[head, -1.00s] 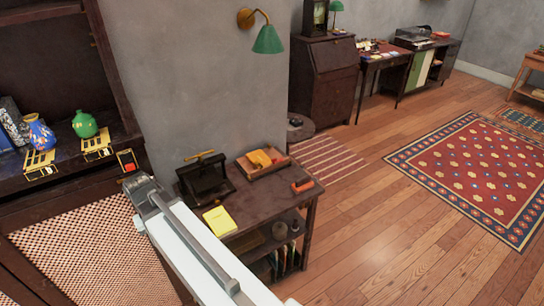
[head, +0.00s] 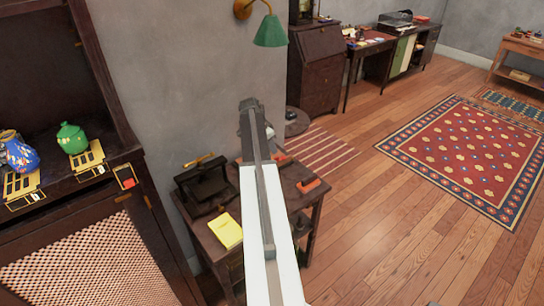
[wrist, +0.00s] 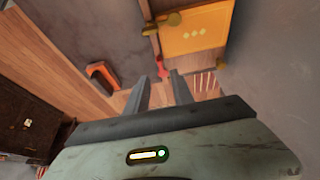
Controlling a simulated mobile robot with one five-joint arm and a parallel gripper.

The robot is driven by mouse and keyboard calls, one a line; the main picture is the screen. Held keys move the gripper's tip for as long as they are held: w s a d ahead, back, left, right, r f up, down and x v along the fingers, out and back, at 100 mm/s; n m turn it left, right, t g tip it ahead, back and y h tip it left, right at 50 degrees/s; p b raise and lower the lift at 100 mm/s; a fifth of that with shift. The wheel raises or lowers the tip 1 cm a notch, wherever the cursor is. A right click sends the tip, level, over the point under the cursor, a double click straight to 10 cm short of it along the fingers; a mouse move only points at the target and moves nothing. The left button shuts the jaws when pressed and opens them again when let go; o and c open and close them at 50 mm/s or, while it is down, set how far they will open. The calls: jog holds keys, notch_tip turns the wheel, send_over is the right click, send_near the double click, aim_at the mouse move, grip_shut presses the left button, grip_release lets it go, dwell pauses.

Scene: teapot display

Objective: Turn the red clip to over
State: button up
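A small red piece (wrist: 164,66) shows in the wrist view beside a wooden tray with a yellow-orange thing (wrist: 195,32) in it; I cannot tell if it is the clip. It lies just beyond my gripper's fingertips (wrist: 158,80), which are apart with nothing visible between them. In the head view my arm hides most of this tray. An orange-red object (head: 309,185) lies on the right of the small dark table and also shows in the wrist view (wrist: 104,77). Another small red piece (head: 128,183) sits in a yellow-edged frame on the left cabinet.
The small dark table (head: 295,203) also holds a black stand (head: 205,187) and a yellow pad (head: 226,230). A green jar (head: 72,138) and blue vase (head: 20,155) stand on the left cabinet. Open wood floor lies to the right, with a patterned rug (head: 465,160).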

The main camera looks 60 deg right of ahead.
aim_at(276, 158)
jog(key=b+x, duration=0.6)
jog(key=x, duration=0.1)
jog(key=shift+f, duration=0.2)
jog(key=shift+r, duration=0.1)
grip_shut()
jog(key=shift+s, duration=0.1)
